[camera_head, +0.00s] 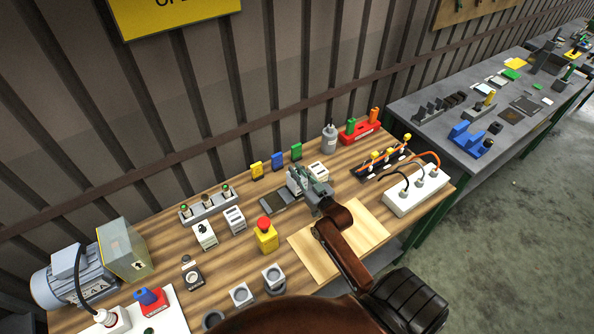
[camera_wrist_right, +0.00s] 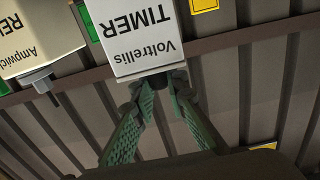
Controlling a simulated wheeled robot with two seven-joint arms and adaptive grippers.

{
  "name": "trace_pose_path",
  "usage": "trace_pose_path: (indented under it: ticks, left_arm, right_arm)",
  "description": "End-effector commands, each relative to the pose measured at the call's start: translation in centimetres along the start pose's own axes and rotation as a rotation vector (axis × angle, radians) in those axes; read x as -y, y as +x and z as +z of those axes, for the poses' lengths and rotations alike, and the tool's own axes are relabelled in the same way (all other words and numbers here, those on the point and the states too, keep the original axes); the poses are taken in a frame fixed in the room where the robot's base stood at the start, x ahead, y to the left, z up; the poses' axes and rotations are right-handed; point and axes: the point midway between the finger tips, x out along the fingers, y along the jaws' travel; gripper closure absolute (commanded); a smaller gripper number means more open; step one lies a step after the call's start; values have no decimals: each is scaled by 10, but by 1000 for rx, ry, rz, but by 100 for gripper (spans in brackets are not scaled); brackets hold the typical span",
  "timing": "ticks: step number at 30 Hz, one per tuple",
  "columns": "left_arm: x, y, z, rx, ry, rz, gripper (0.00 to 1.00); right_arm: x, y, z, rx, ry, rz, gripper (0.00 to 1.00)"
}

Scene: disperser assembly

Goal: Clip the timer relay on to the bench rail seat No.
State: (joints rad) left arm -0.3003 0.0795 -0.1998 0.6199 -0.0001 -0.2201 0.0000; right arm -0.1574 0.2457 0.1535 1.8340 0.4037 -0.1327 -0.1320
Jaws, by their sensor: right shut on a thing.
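In the right wrist view the timer relay (camera_wrist_right: 136,36) is a pale block with "Voltrellis TIMER" on its face, upside down in the picture. My right gripper (camera_wrist_right: 163,88) has its green-padded fingers closed at the relay's near end. In the head view my right gripper (camera_head: 312,188) is above the bench, beside a dark grey rail plate (camera_head: 279,204). The gripper mostly hides the held relay there, and I cannot tell whether it touches the rail. My left gripper is not in view.
A pale block marked "Ampwick REL" (camera_wrist_right: 40,38) is close beside the timer relay in the wrist view. A white module (camera_head: 319,171) stands just right of my gripper. A yellow box with a red button (camera_head: 266,238) is left. A pale board (camera_head: 360,232) lies in front.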

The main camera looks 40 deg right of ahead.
Motion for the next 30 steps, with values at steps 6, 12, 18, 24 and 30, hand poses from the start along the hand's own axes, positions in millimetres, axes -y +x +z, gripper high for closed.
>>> trace_pose_path:
  ticks: [6,12,18,24,30]
  left_arm:
    - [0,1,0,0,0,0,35]
    - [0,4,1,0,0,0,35]
    - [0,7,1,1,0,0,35]
    - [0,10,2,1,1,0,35]
    - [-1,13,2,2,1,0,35]
  right_arm:
    - [0,0,0,-3,0,0,100]
    - [0,0,5,-3,0,0,100]
    - [0,0,9,-4,0,0,100]
    - [0,0,14,-4,0,0,100]
    - [0,0,18,-4,0,0,100]
